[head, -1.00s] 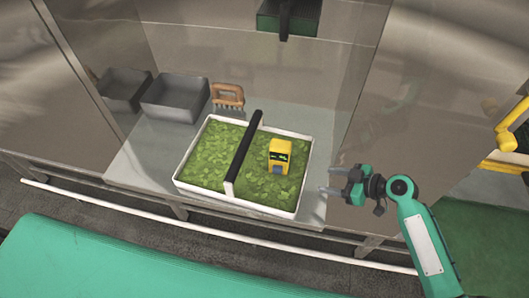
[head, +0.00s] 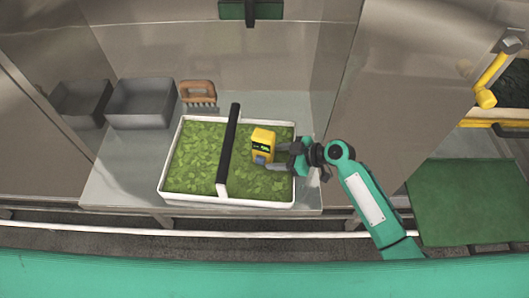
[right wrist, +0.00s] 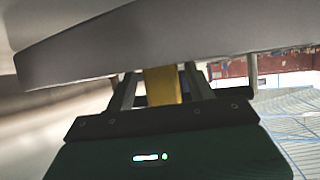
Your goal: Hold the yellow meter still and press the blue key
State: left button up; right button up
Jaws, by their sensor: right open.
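The yellow meter (head: 263,138) stands on green leafy material in the right half of a white tray (head: 230,204). Its dark display and blue key (head: 260,158) face the front. My right gripper (head: 275,158) is open, just right of the meter, with its fingers pointing left toward it. In the right wrist view a yellow part of the meter (right wrist: 163,87) shows between the two spread fingers. I cannot tell whether a finger touches it. My left gripper is not in view.
A black handle bar (head: 228,150) crosses the tray left of the meter. A wooden-handled brush (head: 197,92) and two grey bins (head: 142,103) stand behind and to the left. Bare counter (head: 120,180) lies left of the tray. A large grey surface fills the top of the right wrist view.

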aim_at(273, 157)
jog(key=shift+b+x, duration=0.55)
jog(key=shift+x, duration=0.5)
jog(key=shift+w+a+f, duration=0.2)
jog(key=shift+a+f, duration=0.15)
jog(key=shift+a, duration=0.05)
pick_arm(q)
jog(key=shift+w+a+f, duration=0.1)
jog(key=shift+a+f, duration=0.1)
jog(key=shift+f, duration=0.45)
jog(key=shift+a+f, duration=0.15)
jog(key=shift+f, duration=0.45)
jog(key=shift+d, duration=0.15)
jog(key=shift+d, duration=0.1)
pick_arm(e)
jog(key=c, duration=0.6)
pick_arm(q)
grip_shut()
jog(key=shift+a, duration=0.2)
pick_arm(e)
jog(key=shift+s, duration=0.1)
